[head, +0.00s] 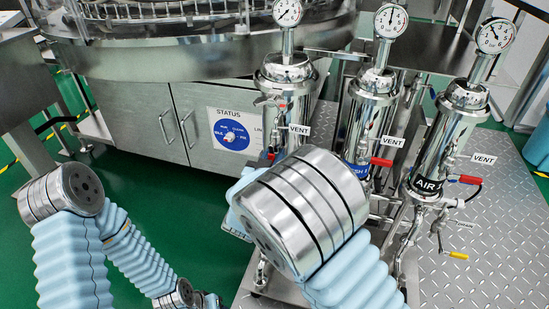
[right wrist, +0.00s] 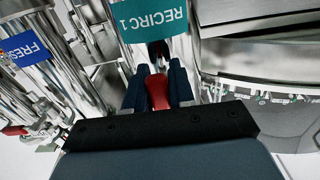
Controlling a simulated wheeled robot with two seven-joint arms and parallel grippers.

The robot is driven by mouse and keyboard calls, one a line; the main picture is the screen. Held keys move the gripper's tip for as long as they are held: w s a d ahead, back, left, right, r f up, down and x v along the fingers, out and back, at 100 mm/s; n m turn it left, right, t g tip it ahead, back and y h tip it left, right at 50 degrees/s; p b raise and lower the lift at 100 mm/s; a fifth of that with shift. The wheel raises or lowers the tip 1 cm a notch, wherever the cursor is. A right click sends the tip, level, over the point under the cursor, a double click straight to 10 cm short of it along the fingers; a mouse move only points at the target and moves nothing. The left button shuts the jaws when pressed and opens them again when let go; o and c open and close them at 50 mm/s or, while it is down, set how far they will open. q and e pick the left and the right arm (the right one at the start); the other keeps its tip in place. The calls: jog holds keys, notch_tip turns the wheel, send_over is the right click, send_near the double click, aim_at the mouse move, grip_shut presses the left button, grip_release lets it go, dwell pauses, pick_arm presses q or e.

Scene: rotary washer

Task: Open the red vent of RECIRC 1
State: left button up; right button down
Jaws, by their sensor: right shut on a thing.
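The left steel filter housing (head: 287,75) has a VENT tag (head: 299,129) on its upper side. In the right wrist view a teal RECIRC 1 label (right wrist: 152,30) sits on a housing, upside down. Just below it in that picture is the red vent handle (right wrist: 157,92). My right gripper (right wrist: 157,88) is shut on this red handle, with a dark finger on either side. In the head view my right wrist and forearm cover the lower part of the left housing and hide the fingertips. My left arm hangs at the lower left; its gripper is not clearly seen.
The FRESH housing (head: 373,100) and the AIR housing (head: 440,150) stand to the right, with red vent handles (head: 381,162) and pressure gauges (head: 391,20). A steel cabinet (head: 190,120) with a blue STATUS dial (head: 231,134) stands at the left. Diamond plate (head: 500,215) lies right.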

jog(key=shift+a, duration=0.1)
jog(key=c, duration=1)
grip_release()
jog(key=shift+c, duration=0.2)
jog(key=shift+s, duration=0.1)
jog(key=p+v, duration=0.1)
jog(key=v, duration=1.2)
jog(key=shift+s, duration=0.3)
jog(key=shift+w+f, duration=0.1)
